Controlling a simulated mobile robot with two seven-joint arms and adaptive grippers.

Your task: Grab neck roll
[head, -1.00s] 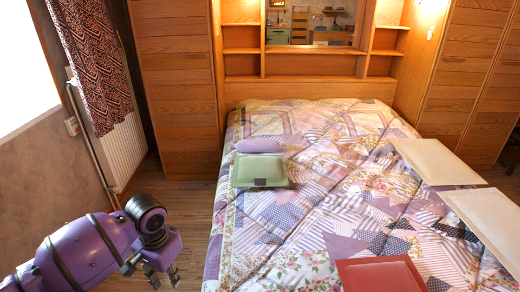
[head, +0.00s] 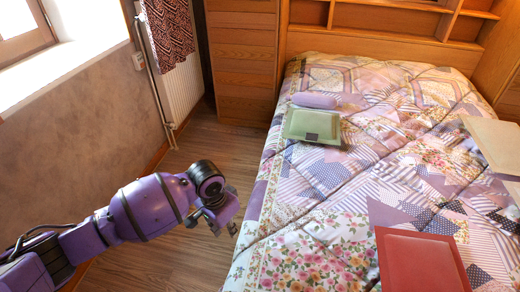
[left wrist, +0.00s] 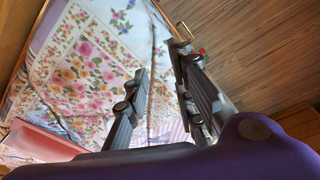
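The neck roll (head: 316,100) is a small purple cylinder lying on the bed near its left side, just behind a green cushion (head: 313,125). My left gripper (head: 226,227) is over the floor beside the bed's left edge, well apart from the neck roll and nearer to me. In the left wrist view its two dark fingers (left wrist: 158,62) stand apart with nothing between them, so it is open and empty. The neck roll cannot be made out in the left wrist view. My right gripper is in neither view.
The bed (head: 300,205) has a patchwork cover. A red folder-like item (head: 420,262) lies at the front right and a cream panel (head: 495,140) at the right. Wooden cabinets (head: 243,60) stand behind. The floor (head: 165,240) left of the bed is free.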

